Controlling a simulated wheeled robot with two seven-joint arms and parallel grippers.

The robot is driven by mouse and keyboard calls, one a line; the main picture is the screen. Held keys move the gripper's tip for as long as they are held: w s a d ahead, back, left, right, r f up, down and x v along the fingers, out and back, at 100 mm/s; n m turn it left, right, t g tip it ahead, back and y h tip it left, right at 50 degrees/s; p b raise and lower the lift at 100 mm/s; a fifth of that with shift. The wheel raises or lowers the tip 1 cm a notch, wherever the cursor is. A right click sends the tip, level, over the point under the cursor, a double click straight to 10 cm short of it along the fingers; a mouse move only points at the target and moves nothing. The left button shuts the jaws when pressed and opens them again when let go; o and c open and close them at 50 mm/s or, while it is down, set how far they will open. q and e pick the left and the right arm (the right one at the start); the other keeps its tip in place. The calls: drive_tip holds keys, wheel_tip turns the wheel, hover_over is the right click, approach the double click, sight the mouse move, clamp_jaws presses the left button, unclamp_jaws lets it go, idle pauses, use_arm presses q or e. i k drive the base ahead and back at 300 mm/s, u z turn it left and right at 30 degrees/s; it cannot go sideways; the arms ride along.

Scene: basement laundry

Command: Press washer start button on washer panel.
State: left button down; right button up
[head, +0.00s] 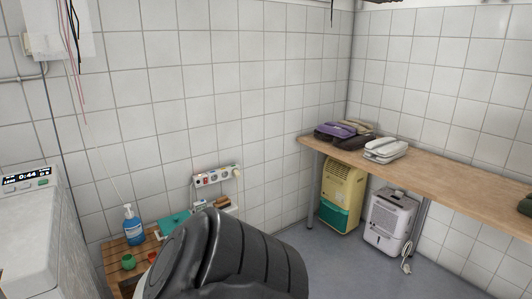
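The washer (25,235) stands at the left edge of the head view, light grey and partly cut off by the frame. Its panel (48,173) is on the top front. A dark display (25,177) there shows light digits that look like 0:44. Below the display is a row of small buttons, including a green one (43,183). I cannot tell from the labels which one is the start button. A dark ribbed part, apparently one of my arm links, fills the lower middle. Neither of my grippers is in view.
A wooden slatted stand (117,258) beside the washer holds a blue pump bottle (134,228) and a green item (128,262). A power strip (217,176) is on the tiled wall.

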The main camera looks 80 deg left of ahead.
sight(44, 182)
drive_tip(key=u, duration=3.25)
